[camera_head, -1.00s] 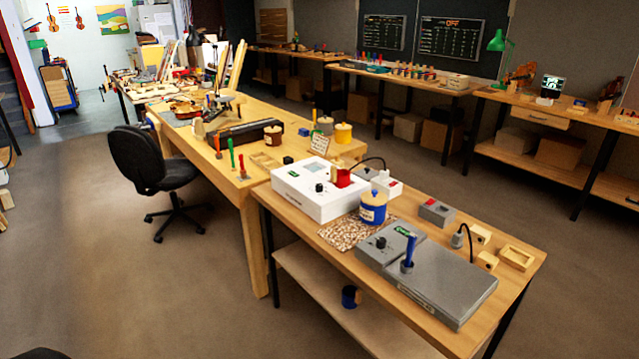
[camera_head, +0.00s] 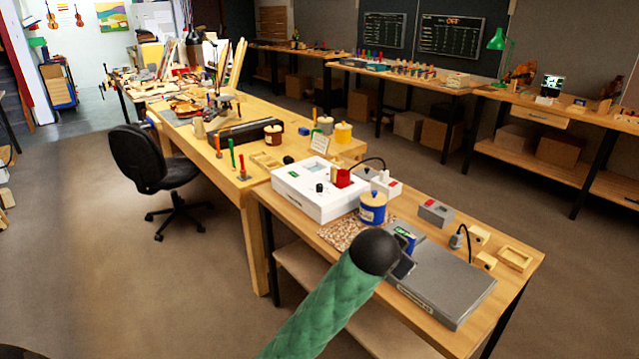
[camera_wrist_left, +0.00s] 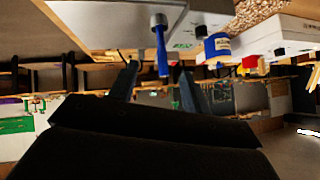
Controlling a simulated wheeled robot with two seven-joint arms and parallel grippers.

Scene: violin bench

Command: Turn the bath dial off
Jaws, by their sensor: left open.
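The white box (camera_head: 318,205) with a pale window on top carries a small black dial (camera_head: 320,188). I cannot tell the dial's setting. The white box also shows in the wrist view (camera_wrist_left: 292,35). My left gripper (camera_head: 403,264) is over the grey unit's left part, well away from the white box's dial. In the wrist view its fingers (camera_wrist_left: 160,72) are apart, with the blue handle showing between them.
A blue jar (camera_head: 373,207) stands between the white box and the grey unit; a red piece (camera_head: 343,178) is on the white box. A small grey box (camera_head: 436,212), a cable and wooden blocks lie to the right. Floor left of the bench (camera_head: 515,290) is open.

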